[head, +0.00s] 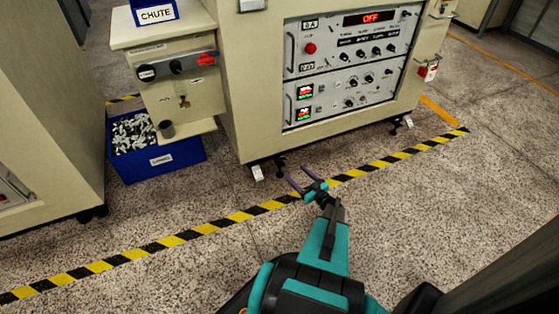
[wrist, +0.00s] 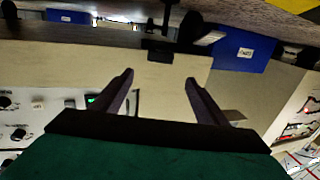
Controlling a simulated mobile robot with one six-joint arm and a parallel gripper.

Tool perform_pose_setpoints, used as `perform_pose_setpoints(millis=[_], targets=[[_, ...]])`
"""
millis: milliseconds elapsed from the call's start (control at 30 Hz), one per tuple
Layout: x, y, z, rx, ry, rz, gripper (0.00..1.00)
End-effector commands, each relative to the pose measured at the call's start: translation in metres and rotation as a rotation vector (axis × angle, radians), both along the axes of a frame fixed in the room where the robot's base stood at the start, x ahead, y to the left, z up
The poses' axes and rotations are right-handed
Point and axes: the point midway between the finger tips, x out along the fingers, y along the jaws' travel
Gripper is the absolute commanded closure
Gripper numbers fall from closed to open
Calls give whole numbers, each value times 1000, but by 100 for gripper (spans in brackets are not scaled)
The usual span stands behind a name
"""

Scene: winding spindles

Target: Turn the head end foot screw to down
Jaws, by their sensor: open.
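A dark foot screw (head: 280,164) stands under the near bottom edge of the beige cabinet (head: 236,100), with a small white tag (head: 258,172) to its left. A second foot (head: 395,124) with a white tag (head: 408,121) is under the cabinet's right part. The tag writing is too small to read, so I cannot tell which foot is the head end. My gripper (head: 302,178) is open and empty, just in front of the nearer foot and apart from it. In the upside-down wrist view, a dark foot screw (wrist: 172,18) shows beyond the open fingers (wrist: 160,80).
A blue bin (head: 178,160) of pale parts is on the floor at left, below a side box with knobs (head: 180,68). A control panel (head: 350,68) reads OFF. Yellow-black tape (head: 230,218) crosses the floor under my gripper.

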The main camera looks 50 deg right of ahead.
Motion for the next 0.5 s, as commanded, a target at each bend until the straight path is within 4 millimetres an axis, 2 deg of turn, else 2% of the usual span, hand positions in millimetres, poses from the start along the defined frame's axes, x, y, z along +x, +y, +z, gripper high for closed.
perform_pose_setpoints(millis=[267,500], targets=[[3,-1,0,-1,0,-1,33],[23,-3,-2,-2,0,1,33]])
